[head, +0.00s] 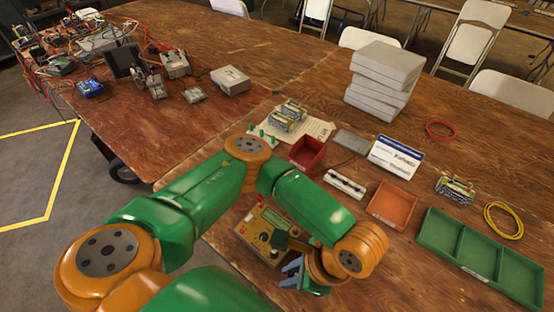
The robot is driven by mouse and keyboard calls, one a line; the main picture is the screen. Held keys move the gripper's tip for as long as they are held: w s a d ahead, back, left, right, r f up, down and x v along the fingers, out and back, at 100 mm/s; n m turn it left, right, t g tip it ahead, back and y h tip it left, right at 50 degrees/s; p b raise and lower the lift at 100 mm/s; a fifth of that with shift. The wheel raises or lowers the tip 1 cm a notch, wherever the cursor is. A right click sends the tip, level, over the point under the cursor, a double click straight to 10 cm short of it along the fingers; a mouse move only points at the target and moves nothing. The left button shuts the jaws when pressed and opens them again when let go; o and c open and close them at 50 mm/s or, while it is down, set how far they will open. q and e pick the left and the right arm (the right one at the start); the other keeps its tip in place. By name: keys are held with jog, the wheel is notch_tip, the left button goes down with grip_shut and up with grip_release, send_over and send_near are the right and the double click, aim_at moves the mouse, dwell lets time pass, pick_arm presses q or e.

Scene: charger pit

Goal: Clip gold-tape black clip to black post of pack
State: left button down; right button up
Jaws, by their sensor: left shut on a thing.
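My left gripper (290,272), with blue-grey fingers, is low over the near table edge, beside the yellow charger box (262,228). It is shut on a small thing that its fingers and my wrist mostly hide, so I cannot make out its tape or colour. My left forearm covers part of the charger's surroundings. A battery pack with terminals on top (457,188) stands at the right, apart from the gripper. More packs (287,117) stand on a paper sheet behind my elbow. The post colours are too small to tell. My right gripper is out of view.
A red bin (307,153), an orange tray (393,206) and a green compartment tray (432,231) stand around the work area. A white strip with dark knobs (345,183) lies between. Grey boxes (383,77) are stacked behind. Red (440,130) and yellow (503,221) cable coils lie right.

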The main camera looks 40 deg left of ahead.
pick_arm(q)
jog(key=w+n+g+h, duration=0.3)
jog(key=w+n+h, duration=0.1)
jog(key=w+n, duration=1)
jog(key=shift+m, duration=0.3)
jog(key=f+b, duration=0.1)
jog(key=f, duration=0.1)
jog(key=f+b, duration=0.1)
jog(key=w+f+b, duration=0.1)
jog(key=f+b, duration=0.1)
jog(key=shift+d+f, duration=0.2)
jog(key=shift+f, duration=0.1)
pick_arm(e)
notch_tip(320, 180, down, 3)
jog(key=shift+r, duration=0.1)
pick_arm(q)
jog(key=shift+f+b, duration=2.6)
jog(key=shift+f, duration=0.95)
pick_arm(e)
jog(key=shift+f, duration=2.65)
pick_arm(q)
jog(key=shift+r, duration=0.1)
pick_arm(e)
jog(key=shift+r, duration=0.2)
pick_arm(q)
jog(key=shift+f, duration=0.2)
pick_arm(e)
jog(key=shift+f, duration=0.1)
